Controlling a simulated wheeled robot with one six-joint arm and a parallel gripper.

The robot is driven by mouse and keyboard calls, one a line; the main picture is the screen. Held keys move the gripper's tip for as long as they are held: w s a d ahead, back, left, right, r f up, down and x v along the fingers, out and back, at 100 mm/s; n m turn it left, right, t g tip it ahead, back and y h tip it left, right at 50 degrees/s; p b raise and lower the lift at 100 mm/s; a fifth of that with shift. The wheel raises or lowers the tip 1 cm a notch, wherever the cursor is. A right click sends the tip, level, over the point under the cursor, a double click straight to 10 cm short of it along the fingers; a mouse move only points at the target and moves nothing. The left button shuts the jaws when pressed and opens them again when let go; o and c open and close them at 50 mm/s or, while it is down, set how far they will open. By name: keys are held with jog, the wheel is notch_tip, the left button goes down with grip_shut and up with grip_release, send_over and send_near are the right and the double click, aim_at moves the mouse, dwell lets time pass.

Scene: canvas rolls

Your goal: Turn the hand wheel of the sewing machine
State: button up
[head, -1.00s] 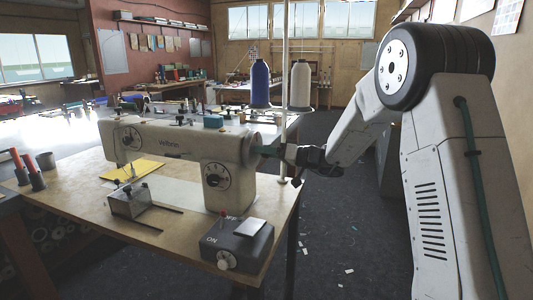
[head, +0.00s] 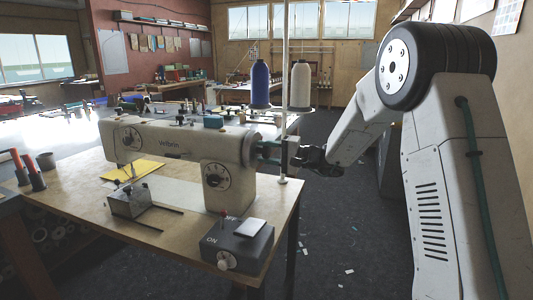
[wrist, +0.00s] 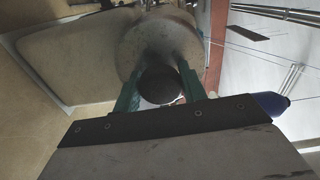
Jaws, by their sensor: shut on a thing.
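The white sewing machine (head: 165,143) stands on a wooden table. Its hand wheel (head: 250,147) is at the right end of the machine, seen nearly edge-on. The finger contact on the far side is hidden.
A thread stand with a blue spool (head: 260,83) and a white spool (head: 300,85) rises behind my gripper. A dark control box (head: 238,246) with a red-tipped lever sits at the table's front right. The floor right of the table is mostly clear.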

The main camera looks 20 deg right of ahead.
jog(key=m, duration=0.6)
jog(key=shift+d, duration=0.1)
jog(key=m, duration=0.6)
dwell(0.4)
jog(key=o, duration=1)
jog(key=shift+c, duration=0.2)
jog(key=v, duration=0.7)
jog(key=shift+s+d, duration=0.2)
jog(key=shift+d, duration=0.1)
